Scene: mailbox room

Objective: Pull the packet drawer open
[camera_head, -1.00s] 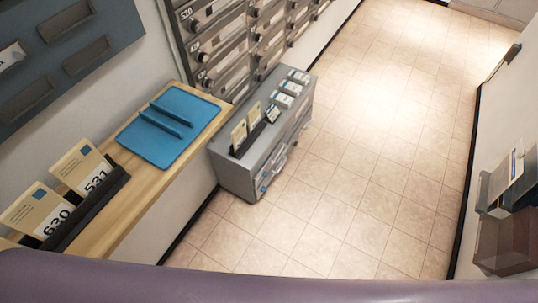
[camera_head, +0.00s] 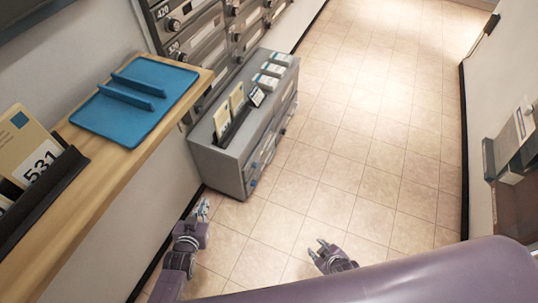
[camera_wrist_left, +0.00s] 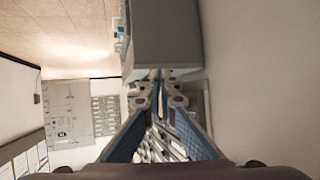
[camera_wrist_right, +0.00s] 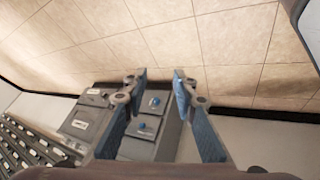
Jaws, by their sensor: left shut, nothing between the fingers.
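A grey cabinet (camera_head: 222,170) stands on the floor against the left wall. Its drawer fronts (camera_head: 268,150), with handles and small blue parts, face the open floor; I cannot tell which is the packet drawer. The right wrist view shows drawer fronts (camera_wrist_right: 141,128) with blue knobs and pale labels. My left gripper (camera_head: 204,203) is shut and empty, in front of the cabinet's near end. In the left wrist view the cabinet (camera_wrist_left: 168,38) lies beyond its closed fingertips (camera_wrist_left: 160,78). My right gripper (camera_head: 316,245) is open and empty, low over the floor, apart from the cabinet.
A wooden shelf (camera_head: 100,190) with a blue tray (camera_head: 118,122) and a numbered card (camera_head: 30,150) runs along the left. Mailboxes (camera_head: 205,40) line the wall behind the cabinet. Tiled floor (camera_head: 350,150) is clear to the right, up to the right wall.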

